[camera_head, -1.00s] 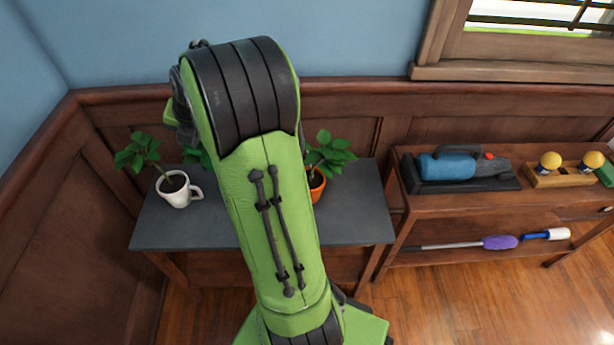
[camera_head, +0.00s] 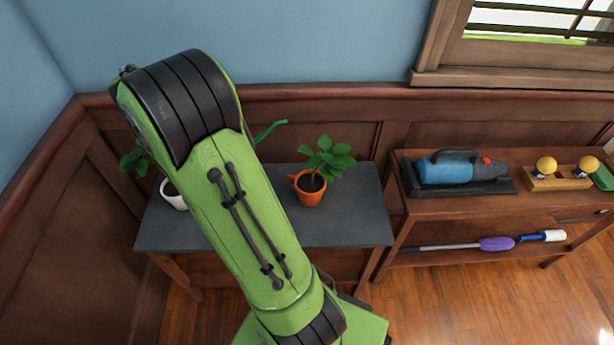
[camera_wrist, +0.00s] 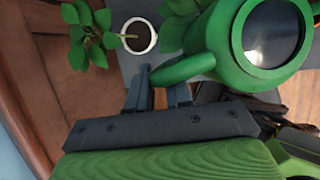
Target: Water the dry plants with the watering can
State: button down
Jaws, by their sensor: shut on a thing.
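In the wrist view my gripper (camera_wrist: 160,85) is shut on the handle of a green watering can (camera_wrist: 225,45). The can has a round opening with a dark, shiny inside. In the head view, a green spout-like piece (camera_head: 270,130) shows right of my arm; my arm hides the rest of the can and my gripper. A plant in a white mug-like pot (camera_head: 172,195) is partly behind my arm; the wrist view shows its dark soil and white rim (camera_wrist: 154,38). A plant in an orange mug-like pot (camera_head: 308,192) stands in the open. More leaves (camera_wrist: 178,30) show beside the can.
The pots stand on a grey-topped table (camera_head: 350,225) against wood panelling. To the right, a wooden shelf unit (camera_head: 440,207) holds a blue device (camera_head: 450,170), a yellow-knobbed wooden item (camera_head: 560,180) and a purple duster (camera_head: 497,243). Wooden floor shows in front.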

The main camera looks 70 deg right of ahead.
jog(key=r+p, duration=0.1)
jog(key=p, duration=0.1)
jog(key=r+g+h+p, duration=0.1)
jog(key=p, duration=0.2)
jog(key=w+a+r+p, duration=0.1)
jog(key=p, duration=0.2)
jog(key=shift+g, duration=0.4)
